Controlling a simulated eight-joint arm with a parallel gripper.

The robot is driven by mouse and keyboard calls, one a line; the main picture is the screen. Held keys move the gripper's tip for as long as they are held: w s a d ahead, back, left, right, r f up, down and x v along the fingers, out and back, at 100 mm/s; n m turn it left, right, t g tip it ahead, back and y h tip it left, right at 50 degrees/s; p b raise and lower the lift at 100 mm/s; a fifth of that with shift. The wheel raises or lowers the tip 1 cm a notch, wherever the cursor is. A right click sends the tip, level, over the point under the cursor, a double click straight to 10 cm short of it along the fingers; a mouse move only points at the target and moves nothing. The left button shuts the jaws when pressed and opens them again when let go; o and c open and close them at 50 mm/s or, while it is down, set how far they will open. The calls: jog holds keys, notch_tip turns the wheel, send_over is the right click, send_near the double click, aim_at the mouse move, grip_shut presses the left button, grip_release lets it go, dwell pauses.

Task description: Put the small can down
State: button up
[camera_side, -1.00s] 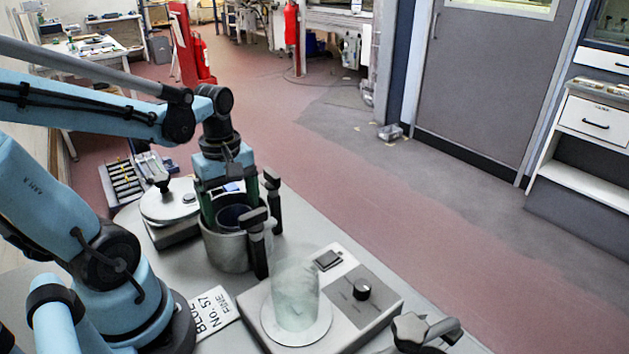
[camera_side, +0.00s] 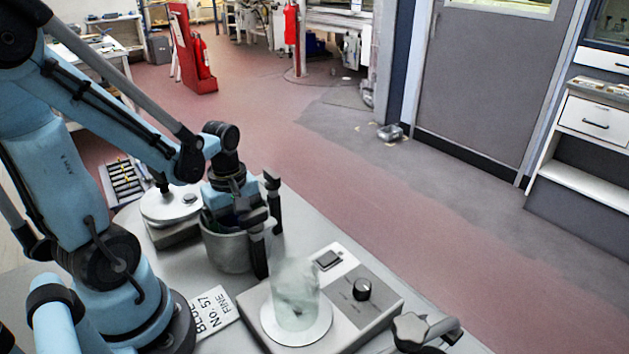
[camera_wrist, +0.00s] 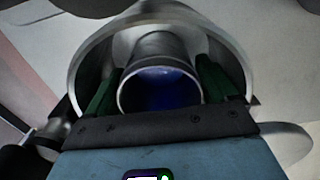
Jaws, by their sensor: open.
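The small can (camera_wrist: 160,92), with a dark blue inside, stands within a larger grey pot (camera_side: 228,250) on the bench. In the wrist view the pot's rim (camera_wrist: 243,75) rings the can. My gripper (camera_wrist: 158,75) is open, with one green finger on each side of the can, inside the pot. I cannot tell whether the fingers touch the can. In the side view my gripper (camera_side: 236,216) is down at the pot's mouth, and its fingers and the can are hidden.
Two black upright parts (camera_side: 258,255) stand close at the pot's right. A clear glass vessel (camera_side: 296,290) sits on a plate of a device with a knob (camera_side: 362,289). A scale (camera_side: 170,205) is behind left, and a label card (camera_side: 212,312) lies in front.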

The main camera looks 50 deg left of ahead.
jog(key=c, duration=0.8)
jog(key=shift+r, duration=0.2)
jog(key=shift+c, duration=0.2)
jog(key=w+d+r+m, duration=0.2)
jog(key=r+m, duration=0.1)
jog(key=r, duration=0.4)
jog(key=w+d+r+m, duration=0.2)
jog(key=r, duration=0.6)
jog(key=w+d+m, duration=0.6)
jog(key=w+m, duration=0.1)
jog(key=m, duration=0.6)
jog(key=shift+w+f, duration=0.15)
